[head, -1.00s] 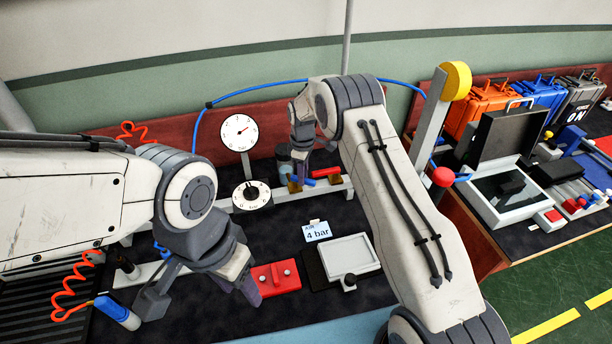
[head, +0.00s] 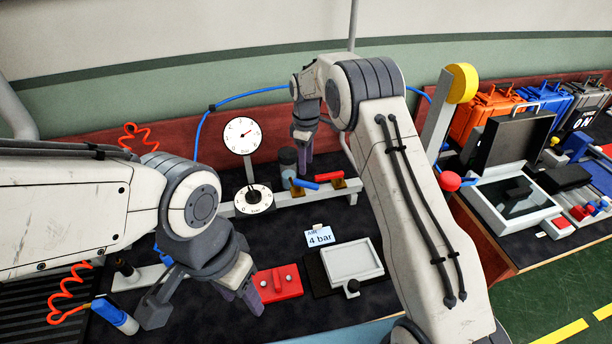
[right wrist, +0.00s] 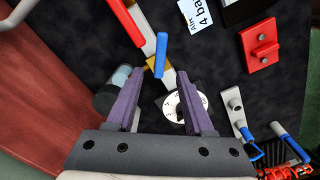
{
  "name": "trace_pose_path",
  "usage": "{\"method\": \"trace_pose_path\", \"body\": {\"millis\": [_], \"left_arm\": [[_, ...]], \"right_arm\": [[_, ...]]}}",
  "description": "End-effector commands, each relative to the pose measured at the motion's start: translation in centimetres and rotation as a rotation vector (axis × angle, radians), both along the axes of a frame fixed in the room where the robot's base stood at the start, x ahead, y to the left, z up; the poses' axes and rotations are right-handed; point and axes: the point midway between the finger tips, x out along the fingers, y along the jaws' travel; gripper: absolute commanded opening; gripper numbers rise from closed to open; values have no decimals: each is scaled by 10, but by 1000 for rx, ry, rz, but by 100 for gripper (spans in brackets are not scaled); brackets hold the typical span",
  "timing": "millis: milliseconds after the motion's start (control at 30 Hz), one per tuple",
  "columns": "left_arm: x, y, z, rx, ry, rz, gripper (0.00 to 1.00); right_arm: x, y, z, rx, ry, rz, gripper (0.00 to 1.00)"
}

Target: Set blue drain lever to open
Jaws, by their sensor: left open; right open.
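The blue drain lever (head: 304,184) sits on a brass valve on the pale pipe, beside a red lever (head: 329,176). In the right wrist view the blue lever (right wrist: 161,54) lies at an angle across the pipe, while the red lever (right wrist: 140,22) runs roughly along it. My right gripper (head: 303,168) is open and points down just behind the blue lever. In the right wrist view its fingertips (right wrist: 154,74) are apart on either side of the lever's near end; contact cannot be told. My left gripper (head: 244,298) is open and empty near a red block (head: 278,284).
A pressure gauge (head: 242,135) and a round dial (head: 254,199) stand left of the levers. A dark cylinder (head: 288,160) is close to my right gripper. A "4 bar" card (head: 320,237) and a grey tray (head: 352,262) lie in front. The dark mat between is clear.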

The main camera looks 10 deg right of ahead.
Motion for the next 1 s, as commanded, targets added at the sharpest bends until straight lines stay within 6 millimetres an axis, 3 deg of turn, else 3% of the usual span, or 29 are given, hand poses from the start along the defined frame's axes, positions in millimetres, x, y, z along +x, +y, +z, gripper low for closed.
{"method": "trace_pose_path", "body": {"millis": [233,767,867,1000], "left_arm": [[0,0,-6,0,0,0,50],[0,0,-6,0,0,0,50],[0,0,-5,0,0,0,50],[0,0,-5,0,0,0,50]], "right_arm": [[0,0,29,0,0,0,52],[-2,2,33,0,0,-1,52],[-14,16,46,5,-2,-12,52],[-62,58,81,19,-9,-59,52]]}}
